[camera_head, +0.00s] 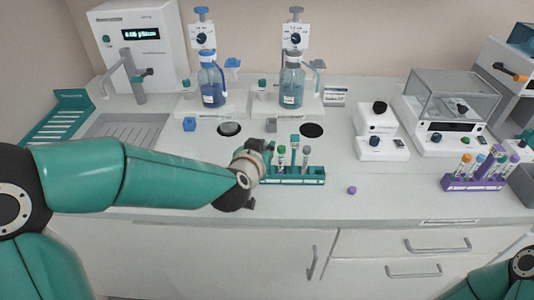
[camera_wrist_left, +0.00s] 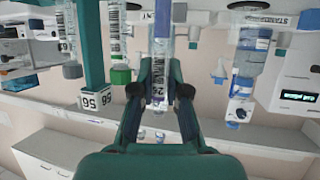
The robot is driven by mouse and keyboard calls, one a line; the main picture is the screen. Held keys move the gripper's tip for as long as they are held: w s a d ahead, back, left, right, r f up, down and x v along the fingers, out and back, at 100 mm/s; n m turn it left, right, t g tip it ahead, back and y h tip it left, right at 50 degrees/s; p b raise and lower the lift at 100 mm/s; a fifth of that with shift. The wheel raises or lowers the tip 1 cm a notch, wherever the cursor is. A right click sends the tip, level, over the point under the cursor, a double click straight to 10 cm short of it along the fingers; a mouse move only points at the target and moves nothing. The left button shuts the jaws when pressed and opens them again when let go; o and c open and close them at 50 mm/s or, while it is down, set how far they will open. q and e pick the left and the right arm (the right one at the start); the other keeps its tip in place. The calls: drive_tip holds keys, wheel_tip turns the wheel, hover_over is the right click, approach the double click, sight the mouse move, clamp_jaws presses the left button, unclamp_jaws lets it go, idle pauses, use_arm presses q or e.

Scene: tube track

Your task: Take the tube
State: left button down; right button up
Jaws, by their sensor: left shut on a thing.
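A teal rack (camera_head: 300,180) stands near the front of the bench, with a tall teal handle in its middle. A green-capped tube (camera_head: 281,155) and a grey-capped tube (camera_head: 306,157) stand upright in it. My left gripper (camera_head: 266,156) is at the rack's left end. In the left wrist view, which is upside down, the left gripper (camera_wrist_left: 160,92) is shut on a clear tube (camera_wrist_left: 162,40) with a barcode label. The green-capped tube (camera_wrist_left: 119,75) is close beside it. I cannot tell whether the held tube is still seated in the rack. My right gripper is out of view.
A purple rack (camera_head: 472,184) of tubes stands at the right. A loose purple cap (camera_head: 351,190) lies between the racks. Two bottle dispensers (camera_head: 212,85) stand behind, with round dark openings (camera_head: 312,130) in the bench. The front right-centre of the bench is mostly clear.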

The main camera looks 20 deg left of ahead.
use_arm(q)
wheel_tip(320, 180, up, 17)
drive_tip(key=p, duration=0.7)
drive_tip(key=shift+f+p, duration=0.2)
drive_tip(key=shift+p, duration=0.15)
